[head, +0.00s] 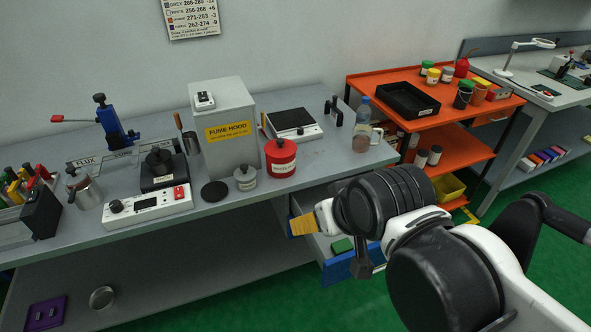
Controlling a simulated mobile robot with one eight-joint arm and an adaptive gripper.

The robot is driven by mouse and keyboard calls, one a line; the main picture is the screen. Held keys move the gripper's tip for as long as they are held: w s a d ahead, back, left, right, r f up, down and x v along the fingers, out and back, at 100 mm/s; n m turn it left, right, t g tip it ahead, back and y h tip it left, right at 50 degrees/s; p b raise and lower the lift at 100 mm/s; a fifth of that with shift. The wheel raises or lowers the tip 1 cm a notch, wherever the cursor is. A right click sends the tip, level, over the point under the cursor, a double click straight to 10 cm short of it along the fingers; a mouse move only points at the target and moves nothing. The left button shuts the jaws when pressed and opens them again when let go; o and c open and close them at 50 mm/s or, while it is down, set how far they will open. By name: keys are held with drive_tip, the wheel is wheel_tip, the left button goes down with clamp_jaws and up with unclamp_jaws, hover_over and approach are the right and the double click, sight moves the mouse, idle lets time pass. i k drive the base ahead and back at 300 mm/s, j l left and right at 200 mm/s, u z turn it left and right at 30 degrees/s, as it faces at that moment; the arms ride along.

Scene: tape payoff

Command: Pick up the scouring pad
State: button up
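A small green pad (342,246), which looks like the scouring pad, lies in an open drawer (326,245) with a blue front below the bench top. My arm reaches in from the right. A dark part at its end, which appears to be my gripper (363,264), points down just right of the pad, over the drawer. A gap shows between it and the pad. The fingers are not clearly visible, so I cannot tell whether they are open or shut. My wrist hides the drawer's back right part.
A yellow-orange piece (301,226) shows at the drawer's left, beside my white wrist part. An orange cart (460,142) stands to the right.

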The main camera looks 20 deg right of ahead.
sight(339, 247)
drive_tip(key=k+z, duration=0.15)
drive_tip(key=z, duration=0.25)
drive_tip(key=k+z, duration=0.15)
drive_tip(key=z, duration=0.25)
drive_tip(key=k+z, duration=0.15)
drive_tip(key=z, duration=0.25)
drive_tip(key=k+z, duration=0.1)
drive_tip(key=z, duration=0.3)
